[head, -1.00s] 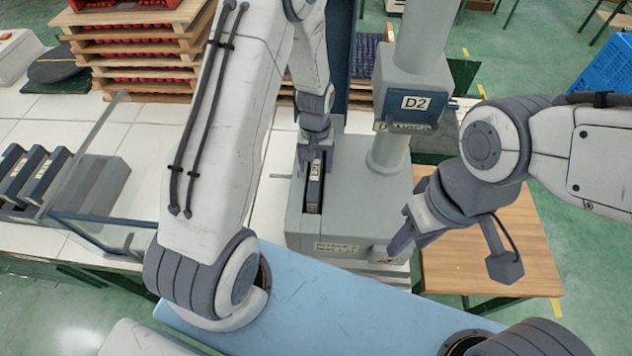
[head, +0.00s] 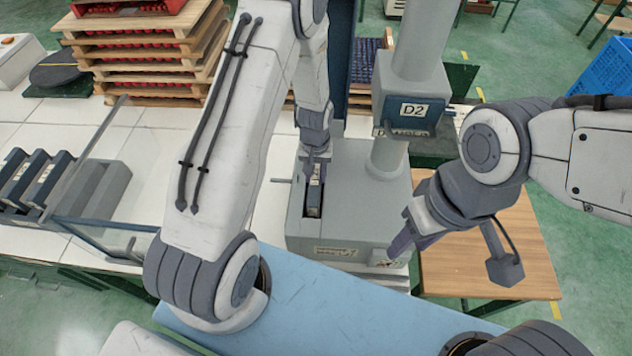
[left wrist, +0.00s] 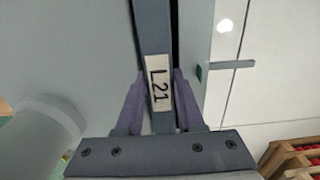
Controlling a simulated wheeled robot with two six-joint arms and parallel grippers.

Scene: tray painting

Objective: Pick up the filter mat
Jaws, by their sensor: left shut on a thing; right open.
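A dark grey slab (head: 314,198) with a pale label stands in a slot in the top of the grey machine base. In the left wrist view the slab (left wrist: 153,40) reads "L21", and a dark gap runs along its right side. I cannot tell whether it is the filter mat. My left gripper (head: 316,165) is shut on this slab from above, with its purple fingers (left wrist: 160,100) on either side of the label. My right gripper (head: 400,243) is open and empty, to the right of the machine base. How deep the slab sits is hidden.
Stacked wooden trays (head: 150,60) stand behind. A wooden table (head: 490,260) is at the right.

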